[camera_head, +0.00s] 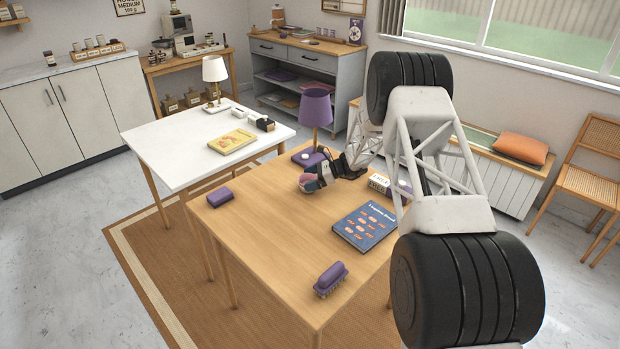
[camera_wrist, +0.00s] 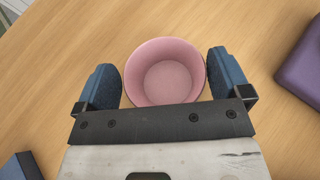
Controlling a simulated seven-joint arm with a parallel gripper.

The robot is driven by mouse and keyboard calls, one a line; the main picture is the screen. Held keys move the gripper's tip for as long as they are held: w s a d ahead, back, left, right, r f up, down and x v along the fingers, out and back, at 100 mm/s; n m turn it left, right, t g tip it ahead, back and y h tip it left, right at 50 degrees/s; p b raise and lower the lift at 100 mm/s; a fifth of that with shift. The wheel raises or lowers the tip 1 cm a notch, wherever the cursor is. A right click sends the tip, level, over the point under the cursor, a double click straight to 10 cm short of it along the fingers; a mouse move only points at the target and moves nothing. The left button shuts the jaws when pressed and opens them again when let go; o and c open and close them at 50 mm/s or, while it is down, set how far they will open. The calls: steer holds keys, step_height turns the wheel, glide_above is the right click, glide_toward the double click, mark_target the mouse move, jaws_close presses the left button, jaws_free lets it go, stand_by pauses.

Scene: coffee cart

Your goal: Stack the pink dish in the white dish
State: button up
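The pink dish (camera_wrist: 165,85) is a small round bowl, upright and empty in the wrist view. In the head view it shows partly at the far side of the wood table (camera_head: 262,235), mostly covered by my gripper (camera_head: 311,180). In the wrist view my gripper (camera_wrist: 166,85) has its two blue fingers apart, one on each side of the pink dish. Each finger is very close to the rim; I cannot tell whether they touch it.
A purple lamp (camera_head: 315,110) stands just behind my gripper. The table's middle is clear.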

steer(key=shift+r, duration=0.2)
steer(key=shift+r, duration=0.4)
steer(key=shift+d+r, duration=0.2)
steer(key=shift+d, duration=0.05)
steer(key=v, duration=1.1)
steer(key=shift+d+r, duration=0.1)
steer(key=shift+d, duration=0.15)
